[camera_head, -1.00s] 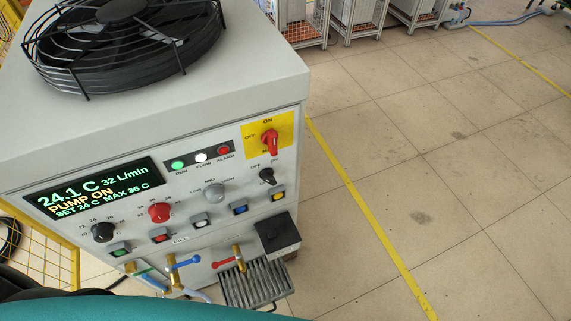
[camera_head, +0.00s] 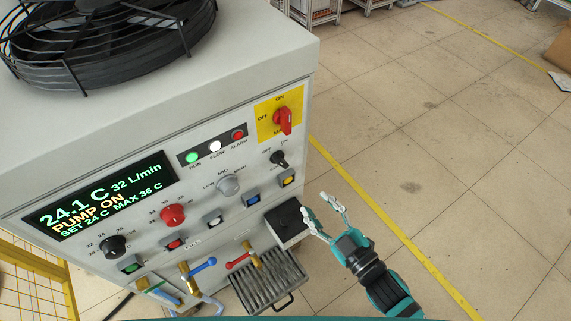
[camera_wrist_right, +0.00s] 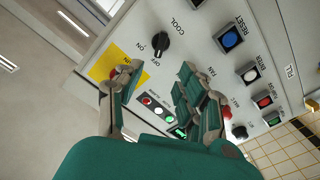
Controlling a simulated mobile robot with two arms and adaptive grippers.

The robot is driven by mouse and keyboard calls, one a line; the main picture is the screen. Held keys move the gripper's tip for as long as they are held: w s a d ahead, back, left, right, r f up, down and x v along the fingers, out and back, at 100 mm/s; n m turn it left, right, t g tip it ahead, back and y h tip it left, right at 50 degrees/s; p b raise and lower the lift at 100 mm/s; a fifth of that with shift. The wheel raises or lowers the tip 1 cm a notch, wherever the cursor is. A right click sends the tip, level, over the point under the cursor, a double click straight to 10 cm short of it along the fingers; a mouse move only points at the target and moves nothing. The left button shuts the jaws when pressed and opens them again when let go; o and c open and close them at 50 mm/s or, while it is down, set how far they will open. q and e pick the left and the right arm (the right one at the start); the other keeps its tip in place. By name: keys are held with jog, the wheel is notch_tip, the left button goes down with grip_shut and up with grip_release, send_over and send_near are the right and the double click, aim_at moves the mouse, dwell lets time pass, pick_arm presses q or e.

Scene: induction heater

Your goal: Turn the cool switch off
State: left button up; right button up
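The cool switch (camera_head: 278,158) is a small black knob on the sloped front panel, below the yellow plate in the head view. It also shows in the right wrist view (camera_wrist_right: 160,42), beside the word COOL, with ON and OFF marks. I cannot surely tell which mark its pointer faces. My right gripper (camera_head: 314,204) is open and empty, off the panel's right side, to the lower right of the knob. In the right wrist view my right gripper (camera_wrist_right: 160,68) has its fingers spread, with the knob beyond their tips. My left gripper is not in view.
A red main switch (camera_head: 284,120) on a yellow plate sits above the cool switch. A yellow button (camera_head: 288,180) and a black box (camera_head: 286,218) lie below it. A slatted tray (camera_head: 268,284) and brass valves jut out lower down.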

aim_at(284, 165)
jog(key=p+x, duration=0.1)
jog(key=x, duration=1.3)
jog(key=shift+p, duration=0.35)
grip_shut()
